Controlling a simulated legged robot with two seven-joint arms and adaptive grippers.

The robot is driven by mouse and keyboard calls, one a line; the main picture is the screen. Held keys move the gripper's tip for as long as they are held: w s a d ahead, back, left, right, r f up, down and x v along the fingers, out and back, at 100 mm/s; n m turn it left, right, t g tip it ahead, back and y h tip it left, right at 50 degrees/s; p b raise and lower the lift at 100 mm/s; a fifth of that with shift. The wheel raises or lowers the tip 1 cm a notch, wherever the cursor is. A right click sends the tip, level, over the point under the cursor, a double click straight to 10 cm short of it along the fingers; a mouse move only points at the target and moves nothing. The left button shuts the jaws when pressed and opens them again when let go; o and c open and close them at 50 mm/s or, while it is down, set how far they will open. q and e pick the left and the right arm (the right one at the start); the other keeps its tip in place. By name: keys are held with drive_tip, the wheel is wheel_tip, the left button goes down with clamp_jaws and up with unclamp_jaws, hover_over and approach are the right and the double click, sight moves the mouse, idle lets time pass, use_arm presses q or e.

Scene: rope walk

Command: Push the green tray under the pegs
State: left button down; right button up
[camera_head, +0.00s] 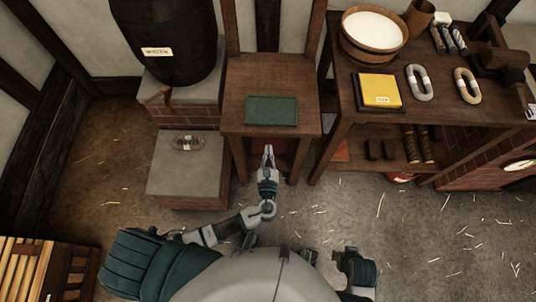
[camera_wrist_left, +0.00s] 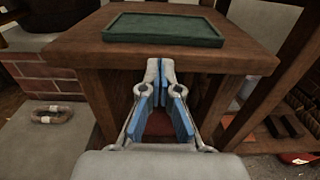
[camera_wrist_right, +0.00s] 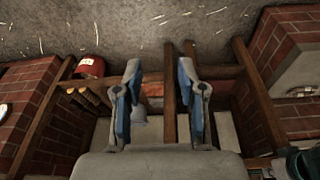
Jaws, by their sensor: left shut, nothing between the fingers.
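The green tray (camera_head: 271,111) lies flat on a small wooden table (camera_head: 240,83), close to its front edge. The left wrist view shows the tray (camera_wrist_left: 165,29) just beyond my left gripper (camera_wrist_left: 160,66). My left gripper (camera_head: 268,150) is shut and empty, in front of the table's front edge and apart from the tray. My right gripper (camera_wrist_right: 160,68) is open and empty, with its fingers apart, and is seen only in its own wrist view. I cannot make out any pegs; two wooden posts (camera_head: 233,28) rise at the table's back.
A dark barrel (camera_head: 165,35) stands left of the table on a brick-and-stone block, above a lower grey step (camera_head: 185,177). A workbench (camera_head: 450,108) at the right carries a wooden bowl (camera_head: 372,40), a yellow box (camera_head: 378,90) and rope coils. The tabletop behind the tray is clear.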

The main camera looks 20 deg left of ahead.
sight(270, 125)
use_arm(q)
drive_tip(key=x, duration=0.2)
drive_tip(key=d+b+x, duration=0.1)
drive_tip(key=x, duration=0.5)
drive_tip(key=shift+w+d, duration=0.3)
drive_tip(key=shift+w+a, duration=0.2)
drive_tip(key=shift+a, duration=0.5)
use_arm(e)
drive_tip(key=w+a+t, duration=0.1)
drive_tip(key=w+t, duration=0.2)
drive_tip(key=w, duration=0.3)
drive_tip(key=shift+a+r+y, duration=0.2)
drive_tip(key=shift+a+y, duration=0.1)
drive_tip(key=shift+y, duration=0.1)
